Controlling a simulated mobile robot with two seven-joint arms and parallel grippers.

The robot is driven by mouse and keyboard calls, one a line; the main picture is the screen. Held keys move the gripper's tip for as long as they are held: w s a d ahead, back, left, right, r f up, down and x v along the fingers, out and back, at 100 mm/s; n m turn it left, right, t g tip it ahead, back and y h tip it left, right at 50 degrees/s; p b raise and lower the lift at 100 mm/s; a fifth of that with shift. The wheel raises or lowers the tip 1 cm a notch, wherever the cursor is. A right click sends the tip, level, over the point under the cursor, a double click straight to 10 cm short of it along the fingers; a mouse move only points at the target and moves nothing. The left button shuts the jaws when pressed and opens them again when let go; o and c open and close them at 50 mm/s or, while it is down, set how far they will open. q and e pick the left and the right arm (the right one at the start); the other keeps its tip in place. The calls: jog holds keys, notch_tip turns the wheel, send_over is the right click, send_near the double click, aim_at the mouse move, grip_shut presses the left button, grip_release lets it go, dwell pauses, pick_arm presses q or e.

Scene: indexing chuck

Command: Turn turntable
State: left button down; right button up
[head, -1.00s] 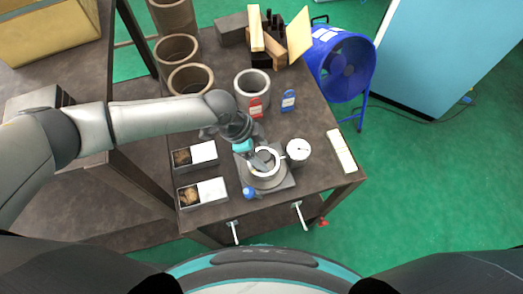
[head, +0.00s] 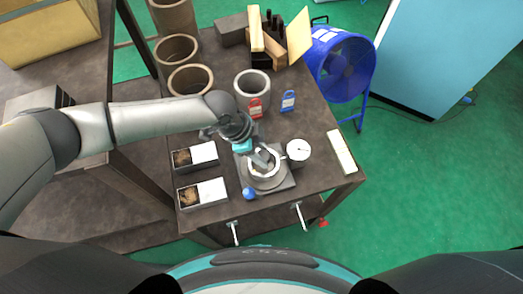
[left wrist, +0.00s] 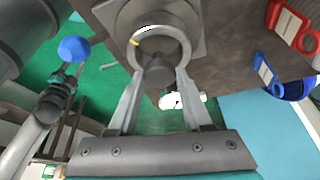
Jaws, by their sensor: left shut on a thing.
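The turntable (head: 274,184) is a grey round table on a square base near the table's front edge. A pale ring (head: 266,176) sits on its top. A blue ball knob (head: 249,193) stands at its front left corner. My left gripper (head: 262,158) reaches down onto the ring from behind and is shut on it. In the left wrist view the fingers (left wrist: 158,74) straddle the near part of the ring (left wrist: 160,34), which bears a yellow mark. The exact contact at the fingertips is partly hidden. The blue knob (left wrist: 74,49) also shows there. My right gripper is not in view.
A round white dial (head: 298,149) stands close right of the turntable. Two open boxes (head: 203,192) lie to the left. Red (head: 256,110) and blue (head: 288,101) padlock-shaped tags and a grey cup (head: 252,83) are behind. A pale bar (head: 341,151) lies at the right edge.

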pick_arm(q)
jog(key=shift+s+r+n+t+p, duration=0.1)
jog(key=shift+r+n+t+p, duration=0.15)
jog(key=shift+n+p, duration=0.75)
jog(key=shift+f+n+t+p, duration=0.15)
jog(key=shift+n+t+p, duration=0.15)
jog(key=shift+p, duration=0.55)
jog(key=shift+c, duration=1.7)
grip_release()
jog(key=shift+f, duration=0.1)
jog(key=p+v, duration=0.1)
jog(key=v, duration=1.4)
jog(key=shift+r, duration=0.25)
jog(key=shift+d, duration=0.1)
